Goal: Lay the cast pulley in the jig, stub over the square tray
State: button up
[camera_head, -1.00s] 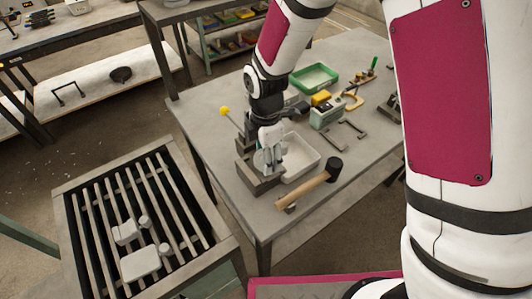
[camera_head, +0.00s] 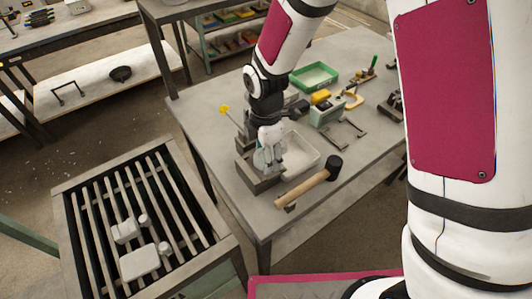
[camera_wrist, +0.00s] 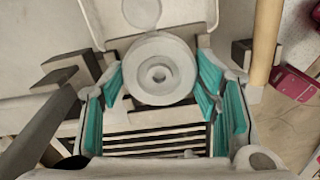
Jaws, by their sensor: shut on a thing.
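The cast pulley (camera_wrist: 158,88) is a pale grey disc with a raised ring hub, held between the teal pads of my gripper (camera_wrist: 160,95). Its rounded stub (camera_wrist: 142,12) points toward the top of the wrist view, over the pale square tray (camera_wrist: 92,18). The tray also shows in the head view (camera_head: 314,157). The jig (camera_head: 258,186) has dark grey steel blocks and stands on the table beside the tray. My gripper (camera_head: 268,160) is directly over the jig and mostly hides the pulley there. I cannot tell whether the pulley touches the jig.
A wooden-handled mallet (camera_head: 310,188) lies right of the jig. A yellow-knobbed rod (camera_head: 224,110) rises behind it. A green tray (camera_head: 315,75) and tools lie farther back. A slatted grate (camera_head: 85,220) holding pale castings (camera_head: 140,262) stands at left.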

jog(key=shift+s+d+f, duration=0.1)
jog(key=shift+s+f, duration=0.05)
jog(key=shift+f, duration=0.45)
jog(key=shift+c, duration=0.3)
jog(key=o, duration=1.7)
jog(key=shift+f, duration=0.15)
jog(key=shift+r, duration=0.25)
jog(key=r, duration=0.7)
jog(key=shift+w, duration=0.25)
jog(key=shift+a+r, duration=0.2)
jog(key=shift+r, duration=0.25)
jog(key=shift+s+r, duration=0.1)
